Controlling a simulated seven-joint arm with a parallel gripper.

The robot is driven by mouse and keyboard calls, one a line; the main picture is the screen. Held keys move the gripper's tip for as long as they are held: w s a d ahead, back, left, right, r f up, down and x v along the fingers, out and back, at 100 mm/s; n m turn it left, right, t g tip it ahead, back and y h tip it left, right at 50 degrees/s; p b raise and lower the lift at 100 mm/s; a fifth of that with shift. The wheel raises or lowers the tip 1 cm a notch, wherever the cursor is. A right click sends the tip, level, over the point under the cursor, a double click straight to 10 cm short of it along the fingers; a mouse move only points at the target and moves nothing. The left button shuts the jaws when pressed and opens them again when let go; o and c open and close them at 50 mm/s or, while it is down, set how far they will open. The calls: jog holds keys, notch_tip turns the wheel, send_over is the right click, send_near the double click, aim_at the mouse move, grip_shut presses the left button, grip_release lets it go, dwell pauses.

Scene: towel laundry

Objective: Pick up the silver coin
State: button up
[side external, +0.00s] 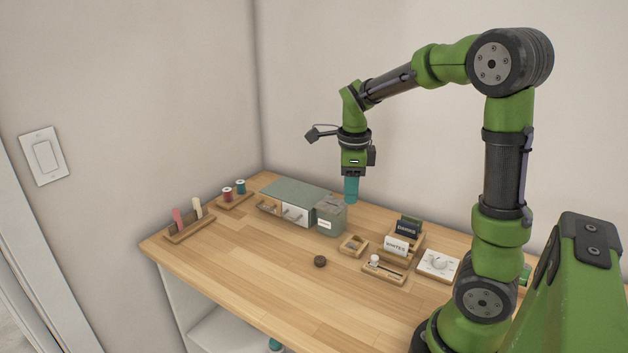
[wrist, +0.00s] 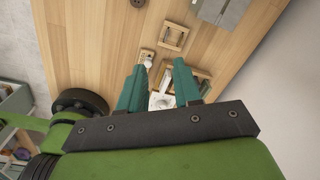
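My gripper (side external: 351,198) hangs fingers-down above the back of the table, near the grey-green box with a label (side external: 331,215). In the wrist view its two teal fingers (wrist: 158,74) stand apart with nothing held between them. I cannot clearly make out a silver coin in either view. A small square wooden tray (side external: 352,245) sits in front of the box, and it also shows in the wrist view (wrist: 164,46). Any small content of it is too small to identify.
Label cards marked DARKS and WHITES (side external: 397,246) stand in a wooden holder, beside a small tray with a white knob (side external: 384,272) and a white dial plate (side external: 438,264). The front middle of the table (side external: 260,280) is clear.

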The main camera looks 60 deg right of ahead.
jog(key=d+m, duration=0.1)
jog(key=m, duration=0.5)
send_near(353, 244)
jog(key=f, duration=0.8)
jog(key=shift+w+d+f, duration=0.15)
jog(key=shift+d+f, duration=0.1)
jog(key=shift+f, duration=0.05)
jog(key=shift+c, duration=0.3)
grip_shut()
